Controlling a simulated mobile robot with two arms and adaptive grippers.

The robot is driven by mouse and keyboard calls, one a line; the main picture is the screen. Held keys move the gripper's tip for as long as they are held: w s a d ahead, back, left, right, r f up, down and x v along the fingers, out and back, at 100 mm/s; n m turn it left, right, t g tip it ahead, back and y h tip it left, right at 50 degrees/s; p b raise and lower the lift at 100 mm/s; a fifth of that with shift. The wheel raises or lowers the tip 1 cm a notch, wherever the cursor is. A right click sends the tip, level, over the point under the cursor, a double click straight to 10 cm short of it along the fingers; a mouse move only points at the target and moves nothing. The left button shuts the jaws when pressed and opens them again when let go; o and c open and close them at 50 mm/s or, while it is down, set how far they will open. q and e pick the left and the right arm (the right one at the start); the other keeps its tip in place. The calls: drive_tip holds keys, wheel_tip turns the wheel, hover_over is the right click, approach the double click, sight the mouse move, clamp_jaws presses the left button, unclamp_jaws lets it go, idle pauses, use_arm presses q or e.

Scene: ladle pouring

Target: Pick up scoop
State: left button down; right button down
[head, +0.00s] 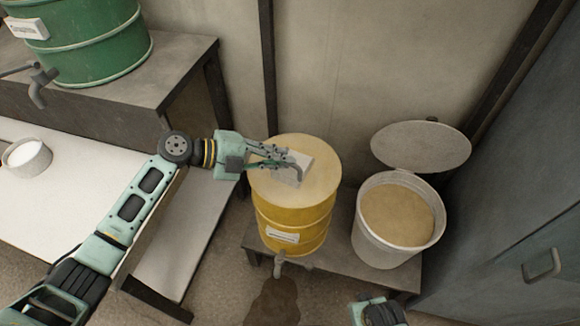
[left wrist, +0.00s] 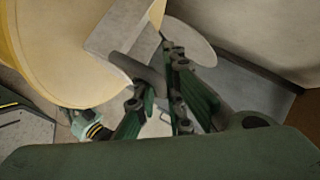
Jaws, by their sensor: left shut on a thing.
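The scoop (head: 299,160) is a pale grey, flat-looking piece with a darker curved handle. It shows over the top of the yellow barrel (head: 287,214) in the head view. It also shows at the upper middle of the left wrist view (left wrist: 117,27). My left gripper (head: 287,160) reaches over the barrel from the left and is shut on the scoop's handle. The fingers partly hide the handle. I cannot tell whether the scoop touches the barrel lid. Part of my right arm shows at the bottom edge of the head view; its fingers cannot be made out.
An open pale bucket (head: 385,243) of tan grain stands right of the barrel, its round lid (head: 421,146) behind it. A green barrel (head: 85,40) stands on a shelf at upper left. A small white pot (head: 27,159) sits on the white table (head: 75,190). A wall is close behind.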

idle(0.7)
